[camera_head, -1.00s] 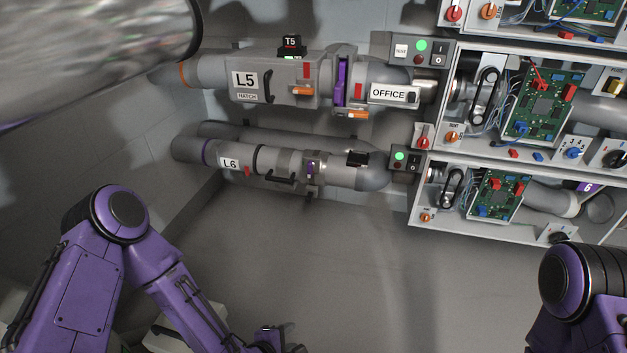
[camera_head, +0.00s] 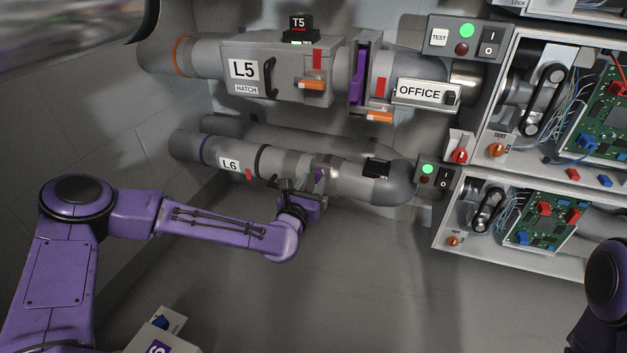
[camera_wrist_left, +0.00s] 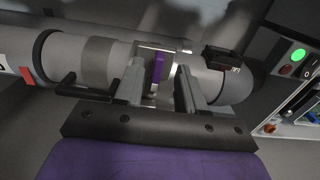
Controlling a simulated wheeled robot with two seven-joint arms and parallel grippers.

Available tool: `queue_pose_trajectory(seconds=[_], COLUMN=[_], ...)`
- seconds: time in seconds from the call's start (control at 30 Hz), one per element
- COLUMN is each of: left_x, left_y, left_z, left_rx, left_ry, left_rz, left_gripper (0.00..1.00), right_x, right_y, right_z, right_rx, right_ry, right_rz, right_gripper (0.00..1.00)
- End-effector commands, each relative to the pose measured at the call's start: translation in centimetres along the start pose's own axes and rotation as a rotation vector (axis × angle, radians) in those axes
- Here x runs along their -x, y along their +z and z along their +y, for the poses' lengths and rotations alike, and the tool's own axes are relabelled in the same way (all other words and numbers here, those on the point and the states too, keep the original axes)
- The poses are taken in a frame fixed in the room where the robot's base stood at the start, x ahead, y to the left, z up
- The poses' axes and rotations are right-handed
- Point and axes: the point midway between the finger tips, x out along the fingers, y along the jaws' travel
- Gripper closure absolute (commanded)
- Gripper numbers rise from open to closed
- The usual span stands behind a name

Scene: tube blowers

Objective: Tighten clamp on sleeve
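The L6 tube (camera_head: 225,152) runs along the wall, with a grey sleeve (camera_head: 287,163) on it right of a black ring. A clamp (camera_head: 327,163) with a purple lever (camera_head: 319,175) sits at the sleeve's right end. In the left wrist view the purple lever (camera_wrist_left: 158,68) shows between the two fingers of my left gripper (camera_wrist_left: 158,88). The fingers are apart, one on each side of it, and I cannot tell whether they touch it. In the head view my left gripper (camera_head: 290,188) is just below the clamp and partly hides it. My right gripper is out of view.
A dark handle (camera_wrist_left: 70,87) sticks out left of my left gripper in the wrist view. The L5 hatch tube (camera_head: 225,65) runs above. A switch box (camera_head: 434,176) and circuit-board cabinets (camera_head: 545,215) stand to the right.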

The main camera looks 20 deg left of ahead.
Motion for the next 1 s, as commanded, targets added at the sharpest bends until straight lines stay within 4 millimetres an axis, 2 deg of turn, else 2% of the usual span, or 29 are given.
queue_pose_trajectory(seconds=[0.1,0.2,0.5,0.57,0.63,0.73,0.77,1.0], left_x=[-2.1,-3.2,-3.6,-3.6,-3.6,-3.6,-3.5,-3.5], left_y=[-0.3,-0.2,0.0,0.0,-0.1,-0.1,-0.1,-0.1], left_z=[0.0,0.1,0.2,0.2,0.3,0.3,1.2,0.6], left_rx=[0.000,-0.001,-0.001,-0.001,-0.001,-0.001,0.000,-0.028], left_ry=[0.001,0.002,0.003,0.003,0.004,0.004,0.008,0.009], left_rz=[0.000,0.001,0.002,0.002,0.003,0.003,0.003,0.003], left_gripper=[0.61,0.61,0.61,0.77,1.00,1.00,1.00,1.00], right_x=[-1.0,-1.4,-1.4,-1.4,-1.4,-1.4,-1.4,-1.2], right_y=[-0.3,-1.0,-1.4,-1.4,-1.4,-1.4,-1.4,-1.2], right_z=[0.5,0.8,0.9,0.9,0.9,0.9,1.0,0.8], right_rx=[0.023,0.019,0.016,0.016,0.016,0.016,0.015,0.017], right_ry=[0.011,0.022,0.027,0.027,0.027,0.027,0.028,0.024], right_rz=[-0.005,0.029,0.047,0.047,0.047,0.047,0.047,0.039], right_gripper=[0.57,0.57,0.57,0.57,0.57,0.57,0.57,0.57])
